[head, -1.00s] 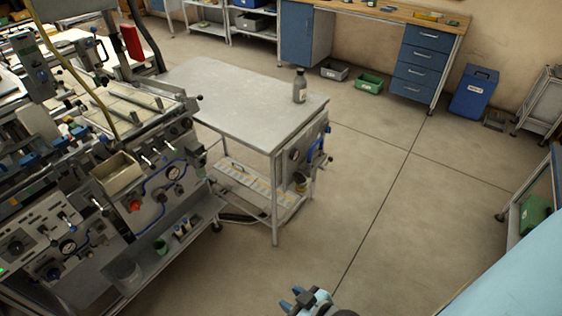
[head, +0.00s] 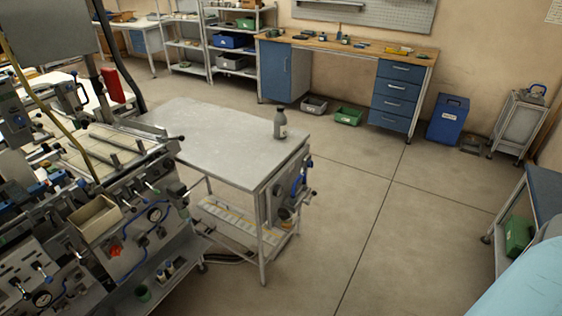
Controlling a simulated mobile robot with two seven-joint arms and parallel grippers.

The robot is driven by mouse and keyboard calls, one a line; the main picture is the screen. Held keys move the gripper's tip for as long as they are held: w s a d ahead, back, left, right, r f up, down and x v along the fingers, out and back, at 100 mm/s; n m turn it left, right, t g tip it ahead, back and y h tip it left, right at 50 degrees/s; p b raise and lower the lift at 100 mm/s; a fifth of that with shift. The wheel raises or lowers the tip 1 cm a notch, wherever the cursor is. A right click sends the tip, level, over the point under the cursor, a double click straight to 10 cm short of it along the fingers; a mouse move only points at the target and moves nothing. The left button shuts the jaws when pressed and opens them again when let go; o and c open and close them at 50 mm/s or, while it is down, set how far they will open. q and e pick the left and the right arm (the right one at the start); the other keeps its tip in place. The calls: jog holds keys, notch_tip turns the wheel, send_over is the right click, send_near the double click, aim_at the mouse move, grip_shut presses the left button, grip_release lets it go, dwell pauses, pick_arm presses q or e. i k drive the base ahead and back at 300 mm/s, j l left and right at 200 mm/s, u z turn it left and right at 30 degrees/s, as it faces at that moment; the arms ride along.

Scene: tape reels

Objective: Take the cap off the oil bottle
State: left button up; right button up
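A grey oil bottle (head: 280,125) stands upright near the right back edge of the grey metal table (head: 205,140). Its top looks covered by a dark cap (head: 280,111), but it is too small to make out clearly. Neither of my grippers is in the head view, and nothing touches the bottle.
A machine with levers and gauges (head: 135,215) stands close against the table's left side. Open floor (head: 350,215) lies right of the table. A wooden-topped workbench (head: 350,45), a blue bin (head: 447,122) and crates stand along the back wall.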

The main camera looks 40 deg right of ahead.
aim_at(280, 121)
jog(key=i+l, duration=0.2)
jog(key=l, duration=0.3)
jog(key=i+l, duration=0.2)
jog(key=l, duration=0.3)
jog(key=i+l, duration=0.25)
jog(key=l, duration=0.25)
jog(key=i+l, duration=0.2)
jog(key=l, duration=0.25)
jog(key=i+l, duration=0.2)
jog(key=l, duration=0.3)
jog(key=i+l, duration=0.2)
jog(key=l, duration=0.3)
jog(key=i+l, duration=0.25)
jog(key=l, duration=0.25)
jog(key=i+l, duration=0.2)
jog(key=l, duration=0.3)
